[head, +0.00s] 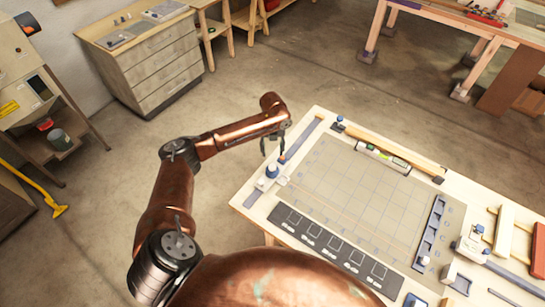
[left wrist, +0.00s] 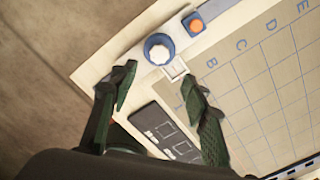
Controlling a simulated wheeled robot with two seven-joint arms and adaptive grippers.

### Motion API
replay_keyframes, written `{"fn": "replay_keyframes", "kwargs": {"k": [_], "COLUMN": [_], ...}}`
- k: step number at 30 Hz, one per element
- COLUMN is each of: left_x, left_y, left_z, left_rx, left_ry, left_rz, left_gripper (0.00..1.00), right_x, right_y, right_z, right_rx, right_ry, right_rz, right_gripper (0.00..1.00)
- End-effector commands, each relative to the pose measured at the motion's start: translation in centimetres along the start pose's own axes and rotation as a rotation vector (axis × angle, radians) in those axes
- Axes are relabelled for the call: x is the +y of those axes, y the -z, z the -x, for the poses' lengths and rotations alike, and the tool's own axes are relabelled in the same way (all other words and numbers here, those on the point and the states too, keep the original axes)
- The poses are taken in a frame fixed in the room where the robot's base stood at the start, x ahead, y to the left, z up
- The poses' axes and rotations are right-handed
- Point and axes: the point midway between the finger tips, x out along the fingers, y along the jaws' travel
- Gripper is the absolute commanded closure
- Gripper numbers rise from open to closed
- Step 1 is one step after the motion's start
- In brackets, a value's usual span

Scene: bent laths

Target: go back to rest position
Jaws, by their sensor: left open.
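My left gripper (head: 271,147) hangs over the left corner of the wooden worktable (head: 251,193). Its two dark fingers stand apart with nothing between them, as the left wrist view (left wrist: 158,92) shows. A blue and white knob (head: 271,171) on a white fixture lies just beyond the fingertips; it shows in the left wrist view (left wrist: 159,49) too. I cannot tell whether the fingers touch the fixture. My right gripper is in neither view.
A gridded mat (head: 350,190) covers the table's middle. A dark panel with square outlines (head: 332,242) lies along the front. A drawer cabinet (head: 150,70) stands behind; floor left of the table is open.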

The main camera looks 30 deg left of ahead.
Motion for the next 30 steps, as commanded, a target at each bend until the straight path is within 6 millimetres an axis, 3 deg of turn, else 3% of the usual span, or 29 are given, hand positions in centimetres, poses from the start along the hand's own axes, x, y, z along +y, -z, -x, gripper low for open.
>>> {"fn": "replay_keyframes", "kwargs": {"k": [6, 22, 26, 30], "left_x": [0.0, -0.1, -1.0, -2.4], "left_y": [0.0, 0.5, 3.6, 9.9], "left_z": [1.1, 0.5, -2.5, -7.4], "left_rx": [0.000, 0.004, 0.017, 0.038], "left_ry": [0.000, 0.001, 0.012, 0.056], "left_rz": [0.000, 0.008, 0.073, 0.254], "left_gripper": [0.57, 0.57, 0.57, 0.57], "right_x": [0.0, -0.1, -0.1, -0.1], "right_y": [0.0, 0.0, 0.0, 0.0], "right_z": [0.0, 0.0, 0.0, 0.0], "right_rx": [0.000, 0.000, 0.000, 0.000], "right_ry": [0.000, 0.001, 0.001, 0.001], "right_rz": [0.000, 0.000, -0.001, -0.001], "right_gripper": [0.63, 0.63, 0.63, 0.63]}}
